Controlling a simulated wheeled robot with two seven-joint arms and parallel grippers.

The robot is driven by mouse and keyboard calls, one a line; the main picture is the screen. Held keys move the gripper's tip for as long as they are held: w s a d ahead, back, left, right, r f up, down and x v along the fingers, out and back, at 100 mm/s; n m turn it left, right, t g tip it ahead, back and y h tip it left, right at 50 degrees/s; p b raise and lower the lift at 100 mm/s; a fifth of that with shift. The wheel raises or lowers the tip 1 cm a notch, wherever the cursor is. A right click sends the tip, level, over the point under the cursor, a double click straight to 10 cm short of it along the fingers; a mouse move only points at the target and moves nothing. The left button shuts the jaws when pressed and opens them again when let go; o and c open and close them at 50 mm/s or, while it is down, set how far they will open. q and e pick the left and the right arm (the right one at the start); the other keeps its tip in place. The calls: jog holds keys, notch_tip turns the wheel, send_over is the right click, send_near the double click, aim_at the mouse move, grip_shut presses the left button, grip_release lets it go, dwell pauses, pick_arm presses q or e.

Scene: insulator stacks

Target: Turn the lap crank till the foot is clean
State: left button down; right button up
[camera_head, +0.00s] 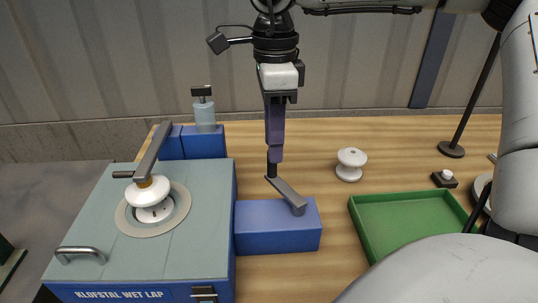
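The blue lap machine (160,293), labelled "KLOFSTAL WET LAP", stands at the left with a pale top. A white insulator (148,193) sits at the round grey lap plate (137,228), under a grey clamp arm (152,152); its foot's underside is hidden. The crank (287,193) is a grey bar on the blue box at the machine's right side, with a dark upright handle (272,171) at its far-left end. My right gripper (274,160) points down with its fingertips at the handle's top. The fingers line up edge-on, so their gap is hidden. My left gripper is not in view.
A second white insulator (350,164) stands on the wooden table, right of the crank. A green tray (361,232) is at the front right. A bottle (204,115) stands on blue blocks behind the machine. A dark stand (452,149) is at the back right.

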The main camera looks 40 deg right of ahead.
aim_at(272, 175)
notch_tip(272, 175, down, 4)
jog(key=shift+w+f, duration=0.1)
jog(key=shift+f, duration=0.3)
jog(key=shift+w+f, duration=0.1)
jog(key=shift+f, duration=0.1)
jog(key=c, duration=0.7)
grip_shut()
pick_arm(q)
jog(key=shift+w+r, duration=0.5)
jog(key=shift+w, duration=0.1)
